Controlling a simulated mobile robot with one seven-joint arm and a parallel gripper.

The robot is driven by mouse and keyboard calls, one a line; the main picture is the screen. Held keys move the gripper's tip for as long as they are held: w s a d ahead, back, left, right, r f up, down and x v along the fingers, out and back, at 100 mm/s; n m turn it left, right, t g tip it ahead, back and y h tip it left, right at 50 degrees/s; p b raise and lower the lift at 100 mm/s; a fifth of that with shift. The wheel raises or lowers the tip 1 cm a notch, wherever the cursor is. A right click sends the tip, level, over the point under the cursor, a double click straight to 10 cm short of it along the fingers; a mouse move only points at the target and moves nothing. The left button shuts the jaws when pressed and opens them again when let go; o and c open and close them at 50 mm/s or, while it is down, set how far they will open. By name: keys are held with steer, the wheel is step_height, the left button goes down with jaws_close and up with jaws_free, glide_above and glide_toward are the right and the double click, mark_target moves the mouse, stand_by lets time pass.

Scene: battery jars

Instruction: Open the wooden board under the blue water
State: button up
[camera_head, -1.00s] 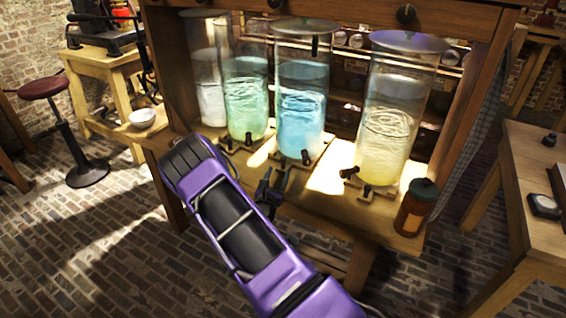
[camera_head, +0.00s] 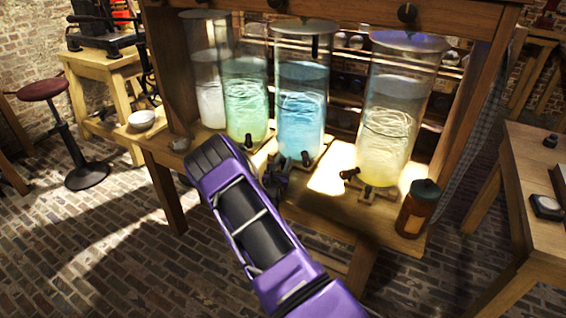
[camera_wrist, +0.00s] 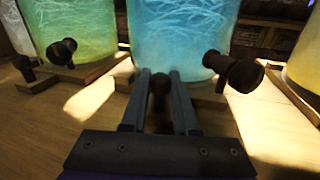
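The blue water stands in a tall glass jar (camera_head: 301,110), second from the right in the row. A small wooden board (camera_wrist: 207,101) lies under it, partly hidden by my gripper. A dark spigot (camera_wrist: 232,70) sticks out at the jar's lower right. A small dark knob (camera_wrist: 160,86) stands at the front of the board. My gripper (camera_head: 275,180) is low in front of the blue jar. In the wrist view, its two fingers (camera_wrist: 159,76) are apart, one on each side of the knob. I cannot tell whether they touch it.
A green jar (camera_head: 246,105) stands left of the blue one, and a yellow jar (camera_head: 388,125) stands right. A brown bottle (camera_head: 416,208) is at the bench's right front corner. A white bowl (camera_head: 141,120) sits at the left. The bench top (camera_head: 330,178) between the blue and yellow jars is clear.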

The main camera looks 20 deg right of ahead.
jaws_close()
stand_by(1.0)
